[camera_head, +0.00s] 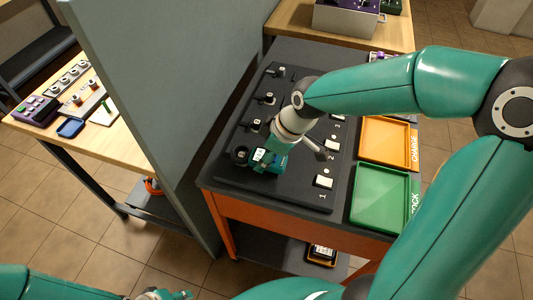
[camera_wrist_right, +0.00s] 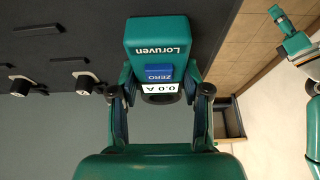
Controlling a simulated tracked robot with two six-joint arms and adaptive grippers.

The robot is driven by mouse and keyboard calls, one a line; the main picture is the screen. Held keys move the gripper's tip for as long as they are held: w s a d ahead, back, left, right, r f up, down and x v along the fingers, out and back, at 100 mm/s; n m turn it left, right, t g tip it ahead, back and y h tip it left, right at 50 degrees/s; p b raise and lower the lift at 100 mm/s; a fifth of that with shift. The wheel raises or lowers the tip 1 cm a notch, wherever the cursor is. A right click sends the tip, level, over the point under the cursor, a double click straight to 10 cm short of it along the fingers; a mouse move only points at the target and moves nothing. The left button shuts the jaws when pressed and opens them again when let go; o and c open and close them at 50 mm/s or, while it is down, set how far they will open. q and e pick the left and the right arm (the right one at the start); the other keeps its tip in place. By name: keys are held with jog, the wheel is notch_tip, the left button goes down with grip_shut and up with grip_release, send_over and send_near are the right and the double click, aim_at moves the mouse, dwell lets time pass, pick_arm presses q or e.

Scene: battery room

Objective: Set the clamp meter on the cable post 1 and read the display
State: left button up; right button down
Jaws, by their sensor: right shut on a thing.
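The clamp meter (camera_head: 268,160) is a small teal device held low over the black board, at its near left. In the right wrist view the meter (camera_wrist_right: 157,40) reads "Loruven", with a blue ZERO button and a lit display showing 0.0 A. My right gripper (camera_head: 279,150) is shut on its body; both fingers show beside it in the wrist view. A dark ring (camera_head: 240,155) is at the meter's left end, where post 1 of the nearest row stands. I cannot tell whether it fully encloses the post. My left gripper (camera_head: 165,295) is barely in view at the bottom edge.
More cable posts (camera_head: 256,125) stand farther back along the board (camera_head: 296,192). White blocks (camera_head: 323,180) with numbers line its right side. An orange tray (camera_head: 362,154) and a green tray (camera_head: 357,217) lie to the right. A tall grey partition (camera_head: 170,90) stands close on the left.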

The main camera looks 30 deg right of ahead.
jog(key=shift+f+b, duration=0.55)
jog(key=c, duration=0.8)
grip_release()
jog(key=shift+r, duration=0.1)
jog(key=shift+p+v, duration=3.1)
jog(key=shift+v, duration=1.9)
jog(key=shift+s+d+r, duration=0.15)
jog(key=shift+s+r, duration=0.1)
jog(key=shift+r, duration=0.15)
